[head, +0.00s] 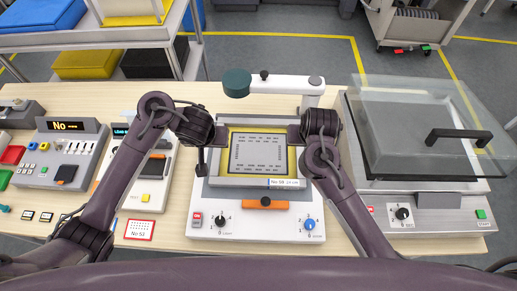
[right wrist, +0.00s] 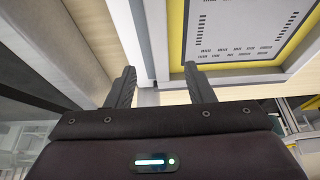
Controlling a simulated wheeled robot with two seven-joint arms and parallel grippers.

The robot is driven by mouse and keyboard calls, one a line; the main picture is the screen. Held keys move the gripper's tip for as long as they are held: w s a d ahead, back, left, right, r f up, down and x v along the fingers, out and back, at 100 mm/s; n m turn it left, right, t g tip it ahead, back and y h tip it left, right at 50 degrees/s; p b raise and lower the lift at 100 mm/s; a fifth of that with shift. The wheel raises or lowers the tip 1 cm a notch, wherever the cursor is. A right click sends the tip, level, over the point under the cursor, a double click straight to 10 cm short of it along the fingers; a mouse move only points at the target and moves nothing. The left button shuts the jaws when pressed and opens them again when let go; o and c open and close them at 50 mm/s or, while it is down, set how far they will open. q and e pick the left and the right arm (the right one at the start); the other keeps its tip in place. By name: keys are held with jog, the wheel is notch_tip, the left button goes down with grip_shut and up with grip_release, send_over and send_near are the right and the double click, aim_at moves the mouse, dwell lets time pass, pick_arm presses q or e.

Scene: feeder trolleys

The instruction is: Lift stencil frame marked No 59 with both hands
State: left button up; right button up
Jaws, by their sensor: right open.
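The stencil frame (head: 262,183) is a light rectangular frame with a yellow inner border around a grey perforated sheet. It lies on the white printer unit (head: 205,222) in the middle of the bench. Its front label seems to read No 59, though the print is small. My left gripper (head: 222,135) is at the frame's left side; its fingers are too small to judge. My right gripper (head: 295,134) is at the right side. In the right wrist view its two fingers (right wrist: 160,75) are apart, with a side bar of the frame (right wrist: 178,40) close by their tips.
A machine with a clear lid and black handle (head: 458,135) stands on the right. A grey device with an amber No display (head: 68,126) stands on the left. A red-edged card (head: 139,230) lies at the bench's front. A shelf trolley (head: 90,38) is behind.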

aim_at(300, 149)
pick_arm(q)
jog(key=shift+s+r, duration=0.2)
jog(key=shift+s, duration=0.1)
pick_arm(e)
jog(key=shift+s+r, duration=0.25)
jog(key=shift+s, duration=0.05)
jog(key=shift+f, duration=0.1)
pick_arm(q)
jog(key=shift+x, duration=4)
pick_arm(e)
jog(key=shift+x, duration=3.95)
pick_arm(q)
jog(key=shift+w, duration=0.1)
pick_arm(e)
jog(key=shift+w, duration=0.1)
pick_arm(q)
jog(key=shift+r, duration=0.1)
jog(key=shift+c, duration=0.5)
pick_arm(e)
jog(key=shift+c, duration=0.5)
pick_arm(q)
grip_shut()
pick_arm(e)
grip_shut()
